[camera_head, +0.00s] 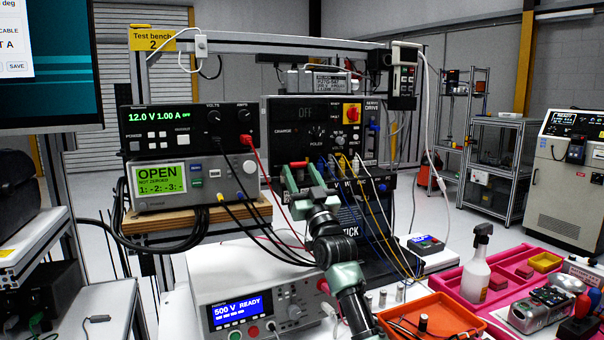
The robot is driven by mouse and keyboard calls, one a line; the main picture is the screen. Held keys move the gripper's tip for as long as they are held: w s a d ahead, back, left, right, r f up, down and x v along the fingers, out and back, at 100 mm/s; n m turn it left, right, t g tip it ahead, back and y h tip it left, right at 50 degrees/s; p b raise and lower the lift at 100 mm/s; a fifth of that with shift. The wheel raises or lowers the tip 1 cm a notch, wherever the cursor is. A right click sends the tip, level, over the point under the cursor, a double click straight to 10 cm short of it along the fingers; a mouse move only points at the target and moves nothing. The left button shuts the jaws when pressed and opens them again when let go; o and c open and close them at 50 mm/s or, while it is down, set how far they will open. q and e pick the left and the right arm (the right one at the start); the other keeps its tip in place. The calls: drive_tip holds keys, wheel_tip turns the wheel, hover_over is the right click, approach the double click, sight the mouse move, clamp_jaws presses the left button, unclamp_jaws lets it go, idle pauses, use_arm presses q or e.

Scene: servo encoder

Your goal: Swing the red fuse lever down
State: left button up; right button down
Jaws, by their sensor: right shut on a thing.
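The servo drive (283,112) is a black box on the test bench with a display reading OFF. The red fuse lever (299,164) shows as a small red piece at the lower left of its front. My right gripper (301,172) reaches up to it from below, with its green fingers on either side of the red piece. The gripper is shut on the lever; the fingers and wrist hide much of it and the panel around it. My left gripper is not in view.
Left of the drive stand a power supply (187,128) and a meter reading OPEN (160,178). Red, yellow and blue cables hang close around my right wrist. Below are a 500 V tester (240,312) and an orange tray (440,303). A spray bottle (476,268) stands at right.

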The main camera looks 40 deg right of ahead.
drive_tip(key=shift+w+f+y, duration=0.3)
drive_tip(key=shift+w+f, duration=0.05)
drive_tip(key=shift+f, duration=0.4)
drive_tip(key=c, duration=0.7)
unclamp_jaws()
drive_tip(key=shift+w, duration=0.1)
drive_tip(key=shift+o, duration=0.5)
drive_tip(key=shift+w+f, duration=0.2)
drive_tip(key=shift+w, duration=0.2)
drive_tip(key=shift+s+r, duration=0.1)
drive_tip(key=shift+s+d+r, duration=0.1)
drive_tip(key=shift+d, duration=0.05)
drive_tip(key=b+v, duration=0.1)
drive_tip(key=v, duration=0.7)
drive_tip(key=shift+b, duration=0.3)
